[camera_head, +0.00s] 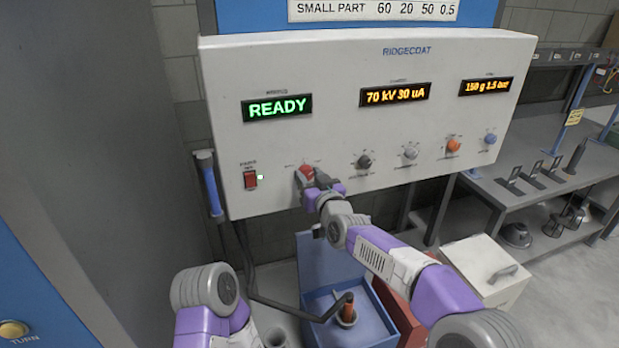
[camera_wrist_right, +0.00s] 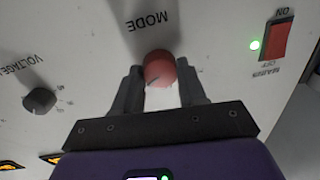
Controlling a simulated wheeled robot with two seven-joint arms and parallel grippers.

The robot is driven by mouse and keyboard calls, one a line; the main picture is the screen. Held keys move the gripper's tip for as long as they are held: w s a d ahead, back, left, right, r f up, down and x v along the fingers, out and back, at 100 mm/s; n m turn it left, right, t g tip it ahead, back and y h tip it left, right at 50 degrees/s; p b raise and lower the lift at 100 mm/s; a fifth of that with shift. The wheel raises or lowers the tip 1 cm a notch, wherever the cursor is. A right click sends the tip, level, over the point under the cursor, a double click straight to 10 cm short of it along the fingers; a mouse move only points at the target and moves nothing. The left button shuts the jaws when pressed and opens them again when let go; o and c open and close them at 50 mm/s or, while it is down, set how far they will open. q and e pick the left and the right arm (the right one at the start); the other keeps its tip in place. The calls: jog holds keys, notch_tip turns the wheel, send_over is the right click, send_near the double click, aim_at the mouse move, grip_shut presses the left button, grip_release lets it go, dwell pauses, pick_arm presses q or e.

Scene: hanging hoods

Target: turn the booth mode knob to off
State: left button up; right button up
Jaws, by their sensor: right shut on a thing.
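The booth mode knob (camera_head: 306,173) is red and sits low on the front of the white RIDGECOAT control panel (camera_head: 330,120). My right gripper (camera_head: 312,180) is at the knob, its two fingers on either side of it. In the right wrist view the knob (camera_wrist_right: 159,68) is between the fingertips of my right gripper (camera_wrist_right: 160,82), under the upside-down word MODE. The gripper is shut on the knob. The knob's pointer and setting marks are too small or hidden to read. My left arm shows at the bottom left of the head view, but its gripper is out of view.
The lit red mains switch (camera_head: 250,180) is left of the mode knob. The black voltage knob (camera_head: 364,161), a grey knob (camera_head: 411,152), an orange knob (camera_head: 453,146) and a blue knob (camera_head: 490,139) are to the right. A blue open box (camera_head: 375,325) stands below.

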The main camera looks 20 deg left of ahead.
jog(key=shift+n, duration=0.4)
jog(key=shift+c, duration=0.4)
jog(key=n+b, duration=0.2)
jog(key=n, duration=0.2)
jog(key=shift+a+n, duration=0.1)
jog(key=shift+n, duration=0.3)
jog(key=n+b, duration=0.2)
jog(key=n, duration=0.3)
jog(key=shift+n+h+b, duration=0.3)
jog(key=shift+n, duration=0.1)
jog(key=o, duration=1.1)
jog(key=shift+c, duration=0.2)
jog(key=shift+s, duration=0.1)
